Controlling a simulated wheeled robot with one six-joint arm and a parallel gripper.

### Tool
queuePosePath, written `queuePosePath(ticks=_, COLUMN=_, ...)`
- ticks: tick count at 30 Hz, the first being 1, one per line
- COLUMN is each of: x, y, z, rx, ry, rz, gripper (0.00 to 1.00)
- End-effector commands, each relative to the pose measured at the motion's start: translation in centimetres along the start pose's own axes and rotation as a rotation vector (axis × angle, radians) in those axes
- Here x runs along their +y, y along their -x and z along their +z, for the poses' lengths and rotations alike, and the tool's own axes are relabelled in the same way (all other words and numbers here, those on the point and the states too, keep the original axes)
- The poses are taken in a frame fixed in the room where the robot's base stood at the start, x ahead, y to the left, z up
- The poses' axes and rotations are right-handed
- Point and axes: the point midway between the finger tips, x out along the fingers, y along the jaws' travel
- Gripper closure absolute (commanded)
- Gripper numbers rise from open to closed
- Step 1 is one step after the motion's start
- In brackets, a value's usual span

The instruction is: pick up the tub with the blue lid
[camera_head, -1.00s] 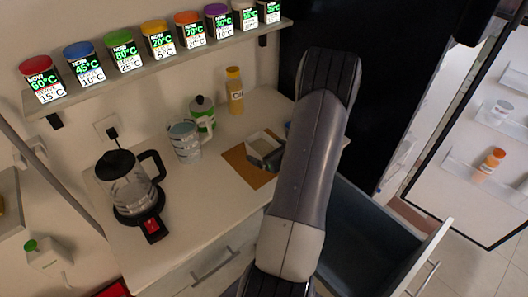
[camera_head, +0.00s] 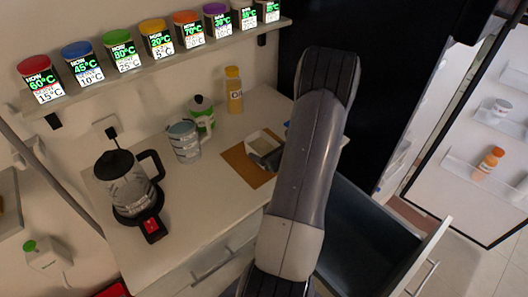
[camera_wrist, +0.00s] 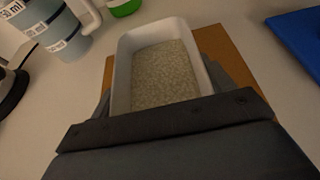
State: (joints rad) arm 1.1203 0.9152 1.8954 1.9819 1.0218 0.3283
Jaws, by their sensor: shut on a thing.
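A tub with a blue lid (camera_head: 84,68) stands on the wall shelf, second from the left, with a lit label reading 45°C. My gripper (camera_head: 268,157) is far from it, low over the counter at right of centre. In the wrist view my gripper (camera_wrist: 162,92) is shut on an open white container (camera_wrist: 122,75) of pale grains, with dark fingers along its sides. The white container also shows in the head view (camera_head: 262,138), above or on a brown board (camera_head: 238,160). I cannot tell whether it is lifted. My arm hides part of the counter.
Other lidded tubs line the shelf (camera_head: 165,60). A kettle (camera_head: 125,185), a patterned mug (camera_head: 184,142), a green-and-white bottle (camera_head: 202,115) and an orange bottle (camera_head: 234,90) stand on the counter. A flat blue thing (camera_wrist: 300,38) lies right of the board. A drawer (camera_head: 365,240) is open.

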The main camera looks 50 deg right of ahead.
Motion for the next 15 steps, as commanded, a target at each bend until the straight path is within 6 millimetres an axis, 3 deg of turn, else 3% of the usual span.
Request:
queuePosePath(ticks=8, x=-0.1, y=0.3, z=0.9, rx=-0.003, ry=0.002, rz=-0.001, gripper=0.55)
queuePosePath(ticks=15, x=-0.1, y=1.4, z=3.6, rx=-0.005, ry=0.006, rz=-0.002, gripper=0.55)
